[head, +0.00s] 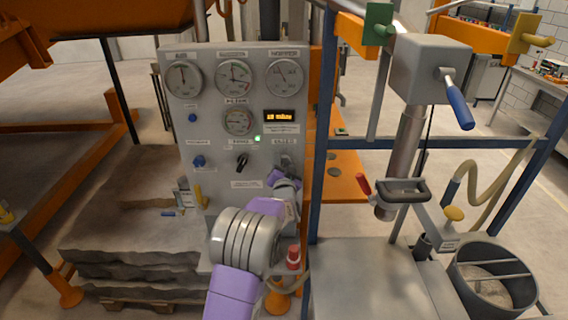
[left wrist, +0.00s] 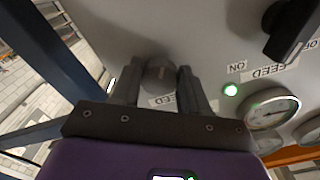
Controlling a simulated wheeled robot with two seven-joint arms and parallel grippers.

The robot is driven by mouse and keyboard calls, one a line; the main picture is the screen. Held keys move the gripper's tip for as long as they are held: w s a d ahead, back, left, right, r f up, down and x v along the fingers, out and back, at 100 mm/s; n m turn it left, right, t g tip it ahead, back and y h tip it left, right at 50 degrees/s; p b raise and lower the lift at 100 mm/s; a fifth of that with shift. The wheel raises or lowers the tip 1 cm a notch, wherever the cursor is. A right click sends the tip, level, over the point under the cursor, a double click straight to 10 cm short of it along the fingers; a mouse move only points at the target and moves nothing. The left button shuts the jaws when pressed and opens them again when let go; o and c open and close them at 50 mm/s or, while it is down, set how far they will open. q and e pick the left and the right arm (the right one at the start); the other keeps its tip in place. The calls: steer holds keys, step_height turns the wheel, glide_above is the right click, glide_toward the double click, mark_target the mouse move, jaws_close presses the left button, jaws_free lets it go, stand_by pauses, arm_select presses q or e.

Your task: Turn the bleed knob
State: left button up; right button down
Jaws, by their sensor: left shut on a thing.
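The bleed knob (head: 286,160) is a small grey round knob at the lower right of the grey gauge panel (head: 215,215), under a small label. My left gripper (head: 285,179) reaches up to it from below and partly covers it. In the left wrist view, the knob (left wrist: 160,74) sits between the two dark fingers of my left gripper (left wrist: 159,88). The fingers are shut on it, one on each side. A pale line shows on the knob's face. Its label is partly hidden behind the gripper. My right gripper is not in view.
A black selector knob (head: 242,162) and a lit green lamp (head: 257,139) are left of the bleed knob. Gauges (head: 235,79) and an amber display (head: 279,116) are above. A blue post (head: 319,150) stands close on the right. A red-topped fitting (head: 293,257) is below.

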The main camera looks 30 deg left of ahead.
arm_select(q)
steer(key=shift+m, duration=0.6)
steer(key=o, duration=1)
steer(key=shift+s, duration=0.1)
steer(key=v, duration=0.7)
steer(key=shift+s+d, duration=0.15)
steer(key=shift+d, duration=0.05)
